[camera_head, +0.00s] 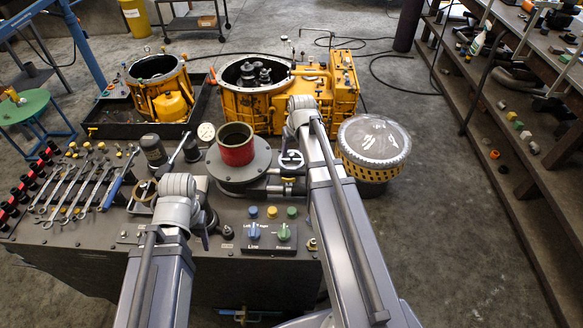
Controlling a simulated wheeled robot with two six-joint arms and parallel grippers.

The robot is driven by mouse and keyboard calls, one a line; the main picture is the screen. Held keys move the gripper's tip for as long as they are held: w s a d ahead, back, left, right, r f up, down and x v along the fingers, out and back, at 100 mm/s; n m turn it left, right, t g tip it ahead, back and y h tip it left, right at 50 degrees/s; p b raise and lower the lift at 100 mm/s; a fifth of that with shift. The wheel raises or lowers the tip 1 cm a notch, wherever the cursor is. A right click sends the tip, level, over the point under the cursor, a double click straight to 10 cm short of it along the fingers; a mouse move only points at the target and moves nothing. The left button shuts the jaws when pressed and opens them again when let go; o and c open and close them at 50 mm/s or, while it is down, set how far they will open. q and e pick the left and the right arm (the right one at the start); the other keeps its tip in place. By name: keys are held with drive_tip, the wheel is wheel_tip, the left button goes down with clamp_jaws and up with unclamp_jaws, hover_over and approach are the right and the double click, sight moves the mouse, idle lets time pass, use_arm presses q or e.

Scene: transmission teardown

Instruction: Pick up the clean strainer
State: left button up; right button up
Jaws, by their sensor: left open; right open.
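I cannot tell for sure which thing is the clean strainer. A small cream disc (206,132) with dotted holes stands at the back edge of the bench, left of the red cylinder, and may be a strainer. My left gripper (205,222) is over the front middle of the bench, apart from the disc. It is open, partly hidden by its own wrist, and nothing shows in it. My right gripper (292,134) is further back, right of the red cylinder and near the yellow housing. It is open, its fingers mostly hidden by the wrist.
The bench holds wrenches (85,183), a red cylinder (236,145) on a round flange and a control box (268,236). Beyond stand a yellow housing (330,92) and a yellow drum (374,145) with a clear top. Shelves (520,180) line the right; the floor between is open.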

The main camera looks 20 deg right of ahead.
sight(292, 154)
drive_tip(key=b+x, duration=0.2)
drive_tip(key=x, duration=0.1)
drive_tip(key=shift+a, duration=0.1)
use_arm(q)
wheel_tip(292, 154, down, 3)
drive_tip(key=shift+r, duration=0.15)
use_arm(e)
drive_tip(key=shift+r, duration=0.1)
drive_tip(key=shift+c, duration=0.2)
clamp_jaws()
idle(0.7)
